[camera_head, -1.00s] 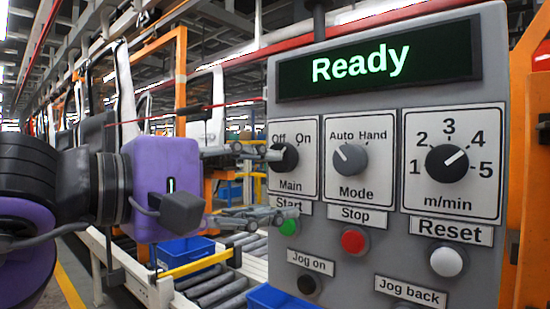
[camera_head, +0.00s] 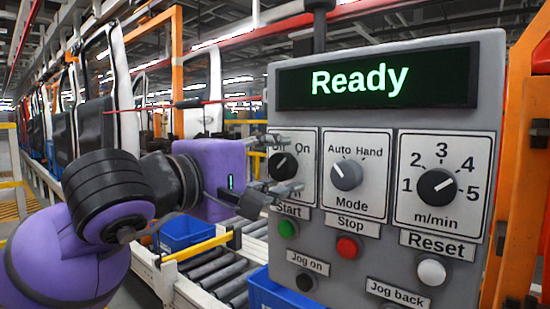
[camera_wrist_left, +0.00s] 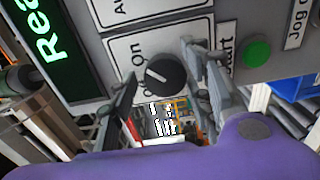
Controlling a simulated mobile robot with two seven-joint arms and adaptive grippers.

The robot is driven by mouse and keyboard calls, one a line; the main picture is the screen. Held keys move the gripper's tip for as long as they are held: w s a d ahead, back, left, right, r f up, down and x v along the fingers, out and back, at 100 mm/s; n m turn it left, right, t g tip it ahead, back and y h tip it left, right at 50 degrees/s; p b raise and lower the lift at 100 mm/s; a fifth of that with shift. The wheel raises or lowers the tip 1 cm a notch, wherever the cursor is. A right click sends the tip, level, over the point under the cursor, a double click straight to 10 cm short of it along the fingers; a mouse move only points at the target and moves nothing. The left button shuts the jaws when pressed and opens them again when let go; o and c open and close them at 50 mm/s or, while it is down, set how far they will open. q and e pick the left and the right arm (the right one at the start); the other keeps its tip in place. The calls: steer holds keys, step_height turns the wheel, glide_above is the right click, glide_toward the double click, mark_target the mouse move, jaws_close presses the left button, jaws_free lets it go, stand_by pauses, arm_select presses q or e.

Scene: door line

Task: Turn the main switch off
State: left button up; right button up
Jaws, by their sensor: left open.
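The main switch (camera_head: 283,166) is a round black knob on a white plate marked Off, On and Main, at the left of the grey control panel. In the left wrist view the knob (camera_wrist_left: 166,74) shows a white pointer leaning toward On. My left gripper (camera_head: 277,165) is open, one finger above the knob and one below it in the head view. In the left wrist view the fingers lie on both sides of the knob; I cannot tell if they touch it. The fingers partly cover the Off and Main labels. My right gripper is not in view.
To the right are the Mode knob (camera_head: 346,175) and the m/min dial (camera_head: 437,187). Below are the green Start button (camera_head: 288,229), red Stop button (camera_head: 347,247) and white Reset button (camera_head: 431,272). The display (camera_head: 375,78) reads Ready. A roller conveyor (camera_head: 212,272) runs behind at left.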

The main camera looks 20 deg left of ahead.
arm_select(q)
steer(key=shift+c, duration=0.4)
steer(key=c, duration=1)
steer(key=shift+r, duration=0.1)
steer(key=shift+a+n, duration=0.1)
steer(key=shift+n, duration=0.3)
steer(key=n+b, duration=0.1)
steer(key=n, duration=0.2)
steer(key=shift+a+r, duration=0.1)
steer(key=n+b, duration=0.1)
steer(key=n, duration=0.4)
steer(key=shift+w+a+b, duration=0.1)
steer(key=shift+a+b, duration=0.05)
steer(key=shift+b, duration=0.15)
steer(key=n, duration=0.4)
steer(key=shift+n, duration=0.4)
steer(key=n, duration=0.4)
steer(key=shift+f, duration=0.2)
steer(key=shift+n, duration=0.3)
